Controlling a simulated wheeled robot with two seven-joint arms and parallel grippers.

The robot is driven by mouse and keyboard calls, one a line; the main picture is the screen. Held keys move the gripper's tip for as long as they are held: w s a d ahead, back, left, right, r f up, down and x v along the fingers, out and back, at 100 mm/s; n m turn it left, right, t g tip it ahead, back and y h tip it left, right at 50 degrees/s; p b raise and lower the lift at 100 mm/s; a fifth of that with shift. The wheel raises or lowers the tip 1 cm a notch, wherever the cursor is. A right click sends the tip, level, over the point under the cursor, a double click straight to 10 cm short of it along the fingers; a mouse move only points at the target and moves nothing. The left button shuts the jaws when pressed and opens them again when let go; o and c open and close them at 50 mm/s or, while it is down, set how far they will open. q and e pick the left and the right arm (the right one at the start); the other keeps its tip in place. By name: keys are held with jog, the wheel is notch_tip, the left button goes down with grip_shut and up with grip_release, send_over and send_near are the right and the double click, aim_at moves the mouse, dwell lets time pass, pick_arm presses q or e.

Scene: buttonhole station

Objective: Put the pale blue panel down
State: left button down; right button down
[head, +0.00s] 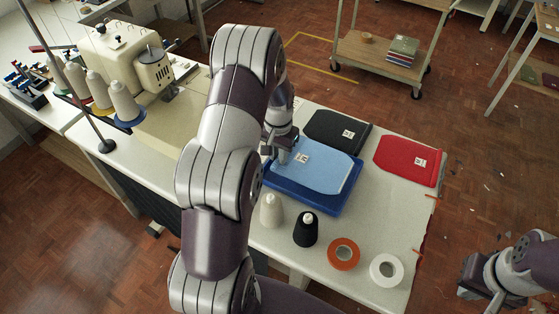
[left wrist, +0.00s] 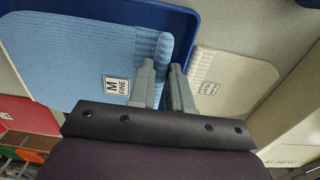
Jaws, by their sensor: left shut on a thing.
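The pale blue panel (head: 320,167) has a white label and lies over the dark blue tray (head: 305,200) on the table. Whether it rests on the tray or hangs just above it I cannot tell. In the left wrist view the panel (left wrist: 75,55) shows a ribbed edge strip, with the dark blue tray (left wrist: 180,22) behind. My left gripper (left wrist: 161,66) is shut on that edge of the panel; in the head view the gripper (head: 283,157) is at the panel's left end, partly hidden by my arm. My right gripper (head: 478,278) is at lower right, away from the panel.
A black panel (head: 335,128) and a red panel (head: 405,160) lie beyond and right of the tray. A cream panel (left wrist: 235,75) shows in the left wrist view. Thread cones (head: 306,230) and tape rolls (head: 343,254) stand at the front. A sewing machine (head: 125,60) is left.

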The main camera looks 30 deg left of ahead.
pick_arm(q)
notch_tip(320, 180, down, 4)
jog(key=shift+s+a+r, duration=0.1)
jog(key=shift+a+r, duration=0.05)
jog(key=shift+f, duration=0.3)
jog(key=shift+f, duration=0.15)
jog(key=c, duration=1.3)
grip_release()
jog(key=shift+c, duration=0.2)
notch_tip(320, 180, up, 12)
jog(key=s+d+r+t, duration=0.1)
jog(key=s+d+r, duration=0.2)
jog(key=s+d, duration=1.1)
jog(key=shift+s+d+m, duration=0.25)
jog(key=shift+s+m, duration=0.15)
jog(key=shift+s, duration=0.25)
